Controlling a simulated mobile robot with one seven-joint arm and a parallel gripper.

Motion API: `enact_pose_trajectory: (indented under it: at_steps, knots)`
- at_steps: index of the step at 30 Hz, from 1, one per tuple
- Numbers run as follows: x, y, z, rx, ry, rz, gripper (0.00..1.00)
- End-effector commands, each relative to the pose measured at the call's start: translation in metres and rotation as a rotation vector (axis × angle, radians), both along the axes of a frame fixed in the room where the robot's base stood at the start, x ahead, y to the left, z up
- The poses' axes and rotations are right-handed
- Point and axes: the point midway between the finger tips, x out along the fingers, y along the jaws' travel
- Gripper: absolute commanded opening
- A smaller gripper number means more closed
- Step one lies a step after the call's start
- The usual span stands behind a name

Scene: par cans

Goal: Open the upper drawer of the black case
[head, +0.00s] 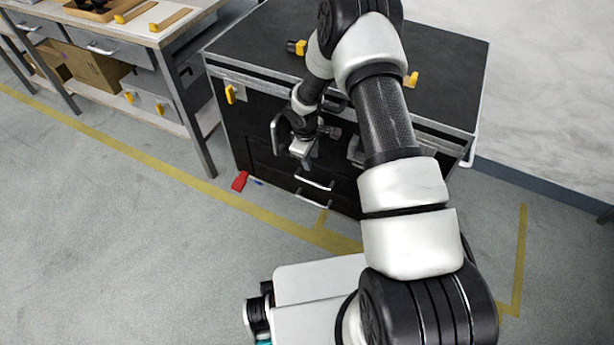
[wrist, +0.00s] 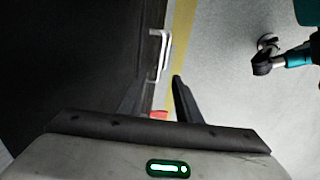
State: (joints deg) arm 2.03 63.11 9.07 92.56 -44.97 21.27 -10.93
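The black case (head: 268,130) stands on the floor in the head view, with its drawer front facing me. Two pale bar handles show low on the front, the upper drawer handle (head: 316,184) above the lower drawer handle (head: 312,201). My gripper (head: 304,164) is in front of the case, just above and left of the upper handle. In the wrist view, my gripper (wrist: 158,84) has its two dark fingers apart with nothing between them. A pale handle (wrist: 161,55) lies beyond the fingertips, close to the dark case front. My arm covers part of the case in the head view.
A workbench (head: 150,35) with boxes stands left of the case. A red object (head: 240,181) lies on the floor by the case's left corner. Yellow floor lines (head: 150,163) cross the grey floor. The floor at the left front is clear.

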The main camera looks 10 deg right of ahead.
Motion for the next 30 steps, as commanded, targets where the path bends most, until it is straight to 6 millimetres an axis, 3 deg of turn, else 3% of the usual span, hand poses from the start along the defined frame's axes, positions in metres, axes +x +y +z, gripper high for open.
enact_pose_trajectory:
  at_steps: [5, 21, 30]
  knots:
    - [0.002, -0.003, -0.026, 0.0, 0.003, -0.002, 0.31]
    - [0.021, -0.016, -0.138, 0.0, 0.001, -0.003, 0.31]
    - [0.026, -0.02, -0.166, -0.001, 0.002, -0.003, 0.31]
